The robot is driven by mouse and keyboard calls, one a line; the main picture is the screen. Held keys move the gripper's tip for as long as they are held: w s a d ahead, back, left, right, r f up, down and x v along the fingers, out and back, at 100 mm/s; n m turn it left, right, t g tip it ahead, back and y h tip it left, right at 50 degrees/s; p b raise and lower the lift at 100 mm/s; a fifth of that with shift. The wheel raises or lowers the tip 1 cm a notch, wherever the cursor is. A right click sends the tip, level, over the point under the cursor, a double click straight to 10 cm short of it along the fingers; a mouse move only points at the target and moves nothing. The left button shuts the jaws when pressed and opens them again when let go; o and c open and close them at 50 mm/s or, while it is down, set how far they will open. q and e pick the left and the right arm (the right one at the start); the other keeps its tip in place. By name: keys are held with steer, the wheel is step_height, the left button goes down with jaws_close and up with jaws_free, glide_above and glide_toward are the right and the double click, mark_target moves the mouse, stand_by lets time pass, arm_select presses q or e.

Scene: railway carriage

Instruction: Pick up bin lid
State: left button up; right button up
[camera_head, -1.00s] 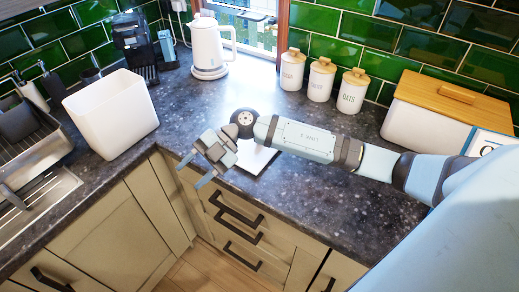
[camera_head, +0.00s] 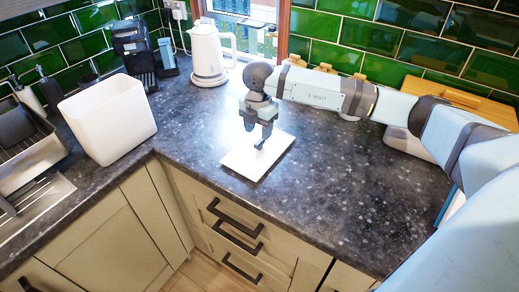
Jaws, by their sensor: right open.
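The bin lid (camera_head: 245,163) is a flat white square lying on the dark countertop near its front edge. My right gripper (camera_head: 255,138) is open and points down over the far part of the lid. Its fingers hide a little of the lid, and I cannot tell whether a fingertip touches it. The white bin (camera_head: 108,120) stands open-topped on the counter to the left, apart from the lid. My left gripper is not in view.
A white kettle (camera_head: 208,55) and a dark coffee machine (camera_head: 134,55) stand at the back. My right arm partly hides several canisters and a wooden-lidded bread box (camera_head: 470,103). The front right counter is clear.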

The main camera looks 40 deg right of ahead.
mark_target(260, 142)
steer(key=shift+w+d+f+p, duration=0.15)
steer(key=shift+f, duration=1.4)
steer(key=shift+w+d+f+p, duration=0.1)
steer(key=shift+d+f+p, duration=0.05)
steer(key=shift+f, duration=1.4)
steer(key=shift+c, duration=0.5)
jaws_close()
